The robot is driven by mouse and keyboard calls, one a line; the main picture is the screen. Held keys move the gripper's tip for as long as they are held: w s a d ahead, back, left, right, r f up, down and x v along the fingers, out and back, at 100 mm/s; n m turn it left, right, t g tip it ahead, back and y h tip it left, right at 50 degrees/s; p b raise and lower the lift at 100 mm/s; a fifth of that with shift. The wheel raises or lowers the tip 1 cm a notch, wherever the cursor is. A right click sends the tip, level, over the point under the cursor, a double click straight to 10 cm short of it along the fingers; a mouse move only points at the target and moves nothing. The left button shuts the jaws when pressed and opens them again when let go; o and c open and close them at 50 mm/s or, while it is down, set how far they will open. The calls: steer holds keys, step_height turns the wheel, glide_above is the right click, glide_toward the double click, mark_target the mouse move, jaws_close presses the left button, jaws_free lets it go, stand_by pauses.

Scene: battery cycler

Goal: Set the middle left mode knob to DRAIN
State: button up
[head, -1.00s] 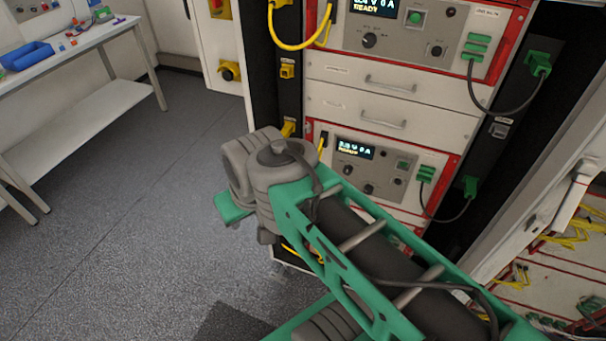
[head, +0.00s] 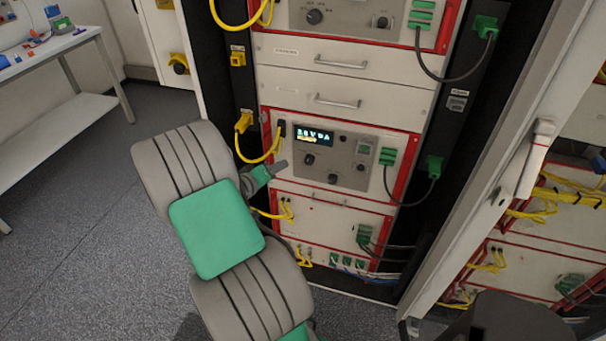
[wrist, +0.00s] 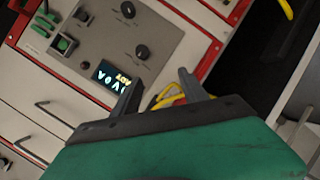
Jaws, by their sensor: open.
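The instrument with a lit display (head: 314,137) is in the red-edged rack in the head view. Its left mode knob (head: 309,159) is a dark round dial just under the display. In the wrist view, where the panel appears turned nearly upside down, this knob (wrist: 142,52) lies beyond the fingertips, beside the display (wrist: 117,76). The knob's pointer setting and labels are too small to read. My gripper (wrist: 160,80) is open and empty, apart from the knob. In the head view, my gripper (head: 278,166) is left of the knob, partly hidden by my arm.
A second dial (head: 333,178) and a green button (head: 364,149) share the panel. A yellow cable (head: 262,158) loops by its left edge, near my gripper. A black cable (head: 410,203) hangs at right. Drawers with handles (head: 338,103) are above. Open floor lies left.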

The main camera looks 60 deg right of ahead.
mark_target(307, 161)
steer(key=s+d+f, duration=0.1)
steer(key=d, duration=0.2)
steer(key=s+d+f+h, duration=0.1)
steer(key=s+d, duration=0.1)
steer(key=d, duration=0.2)
steer(key=s+d+f+n+g+h+p, duration=0.1)
steer(key=d, duration=0.2)
steer(key=shift+s+d+f, duration=0.15)
steer(key=shift+s+f, duration=0.2)
steer(key=shift+f, duration=0.05)
steer(key=shift+d+f, duration=0.15)
steer(key=shift+d, duration=0.4)
steer(key=shift+c, duration=0.5)
jaws_close()
